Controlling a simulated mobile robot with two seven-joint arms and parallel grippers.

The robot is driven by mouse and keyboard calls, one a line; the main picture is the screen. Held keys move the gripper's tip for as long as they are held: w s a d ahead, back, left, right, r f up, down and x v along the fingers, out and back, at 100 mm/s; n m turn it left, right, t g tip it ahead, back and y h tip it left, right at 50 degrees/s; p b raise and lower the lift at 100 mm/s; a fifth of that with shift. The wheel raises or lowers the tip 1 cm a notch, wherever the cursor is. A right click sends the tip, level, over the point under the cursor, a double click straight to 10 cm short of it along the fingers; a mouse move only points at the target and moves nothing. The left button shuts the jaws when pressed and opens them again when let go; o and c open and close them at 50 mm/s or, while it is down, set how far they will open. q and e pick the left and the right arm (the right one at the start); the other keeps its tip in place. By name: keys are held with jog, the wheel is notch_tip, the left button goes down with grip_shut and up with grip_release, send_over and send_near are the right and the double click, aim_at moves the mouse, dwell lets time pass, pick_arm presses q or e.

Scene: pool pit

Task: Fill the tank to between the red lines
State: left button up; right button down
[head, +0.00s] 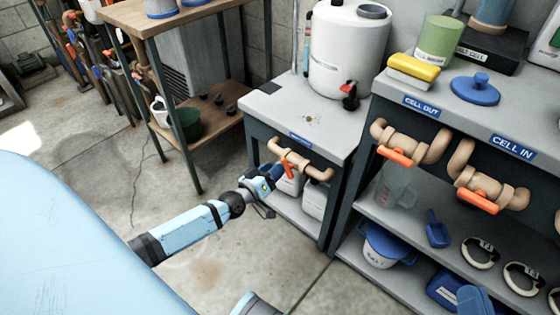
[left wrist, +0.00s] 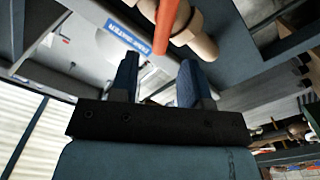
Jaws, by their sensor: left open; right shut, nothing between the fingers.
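The white tank (head: 345,50) stands on the grey bench, with a black and red tap low on its front. A thin upright tube (head: 295,38) is at its left; I cannot make out red lines or a water level. Under the bench top's front edge is a tan pipe (head: 316,173) with a red-orange valve handle (head: 286,166). My left gripper (head: 271,174) is open beside this handle. In the left wrist view, the handle (left wrist: 167,25) lies just beyond the gap between the open fingers (left wrist: 160,80). Contact cannot be told. My right gripper is out of view.
To the right, a bench (head: 440,108) carries a yellow sponge (head: 414,67), a blue lid (head: 475,88) and more orange-handled valves (head: 395,157). Its shelf holds a bucket (head: 382,246) and scoop (head: 437,230). A wooden table (head: 165,17) stands behind left. The concrete floor (head: 100,135) at left is clear.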

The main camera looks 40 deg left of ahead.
pick_arm(q)
jog(key=s+p, duration=0.2)
jog(key=s, duration=0.7)
jog(key=shift+s+a, duration=0.35)
pick_arm(e)
notch_tip(320, 180, up, 4)
jog(key=shift+s+d+f+t, duration=0.15)
jog(key=shift+f+t, duration=0.05)
jog(key=shift+t, duration=0.5)
pick_arm(q)
jog(key=shift+s, duration=0.1)
